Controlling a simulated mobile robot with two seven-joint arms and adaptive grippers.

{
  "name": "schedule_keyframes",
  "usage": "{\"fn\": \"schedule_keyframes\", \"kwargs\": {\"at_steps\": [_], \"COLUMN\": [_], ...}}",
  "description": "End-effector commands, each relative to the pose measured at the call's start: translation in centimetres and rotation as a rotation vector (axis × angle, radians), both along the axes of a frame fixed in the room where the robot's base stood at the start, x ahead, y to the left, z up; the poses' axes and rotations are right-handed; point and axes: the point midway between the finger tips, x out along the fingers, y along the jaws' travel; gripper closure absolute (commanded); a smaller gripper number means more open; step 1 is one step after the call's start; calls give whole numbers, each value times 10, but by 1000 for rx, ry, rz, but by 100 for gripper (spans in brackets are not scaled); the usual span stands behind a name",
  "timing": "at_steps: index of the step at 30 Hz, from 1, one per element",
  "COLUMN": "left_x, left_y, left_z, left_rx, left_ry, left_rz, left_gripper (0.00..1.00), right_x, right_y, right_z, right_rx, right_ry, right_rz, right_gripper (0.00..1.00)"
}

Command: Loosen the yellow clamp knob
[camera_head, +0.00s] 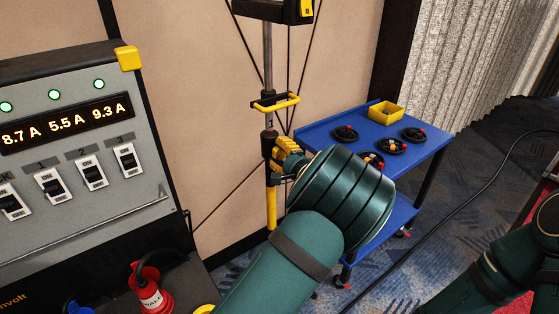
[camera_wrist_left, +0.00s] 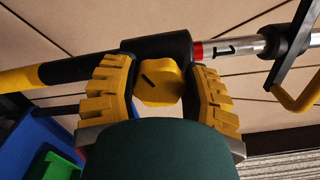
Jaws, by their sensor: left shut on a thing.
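The yellow clamp knob (camera_wrist_left: 158,84) sits on the black collar (camera_wrist_left: 170,45) of a pole, with a dark pointer line on its face. In the left wrist view my left gripper (camera_wrist_left: 160,74) has its yellow ribbed fingers on either side of the knob, shut on it. In the head view my left gripper (camera_head: 281,153) is at the pole's black collar, and my arm and fingers hide the knob. The pole (camera_head: 268,60) is upright, with a yellow lower part and a red ring by a marked silver tube. My right gripper is out of view.
A yellow handle (camera_head: 275,102) sticks out above the collar. A blue cart (camera_head: 325,127) with coiled cables and a yellow bin (camera_head: 385,112) stands right behind. A grey power panel (camera_head: 85,150) with switches and a red plug (camera_head: 150,292) are at left. A cable crosses the carpet.

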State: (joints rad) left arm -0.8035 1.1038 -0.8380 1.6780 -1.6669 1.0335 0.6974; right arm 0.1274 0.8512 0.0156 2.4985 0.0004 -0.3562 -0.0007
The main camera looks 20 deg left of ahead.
Motion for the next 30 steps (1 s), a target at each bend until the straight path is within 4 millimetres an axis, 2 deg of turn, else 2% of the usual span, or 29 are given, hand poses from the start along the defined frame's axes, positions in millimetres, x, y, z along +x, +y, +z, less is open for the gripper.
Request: {"fn": "schedule_keyframes", "kwargs": {"at_steps": [6,21,22,24,30], "left_x": [0,0,0,0,0], "left_y": [0,0,0,0,0], "left_z": [-1,0,0,0,0], "left_rx": [-35,-44,-44,-44,-43], "left_ry": [-44,-55,-55,-55,-54], "left_rz": [0,0,0,0,0], "left_gripper": [88,88,39,19,19], "right_x": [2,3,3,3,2], "right_y": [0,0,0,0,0], "right_z": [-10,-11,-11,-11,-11], "right_rx": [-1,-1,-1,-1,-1], "right_ry": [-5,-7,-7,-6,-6], "right_rz": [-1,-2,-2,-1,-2], "right_gripper": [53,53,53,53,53]}}
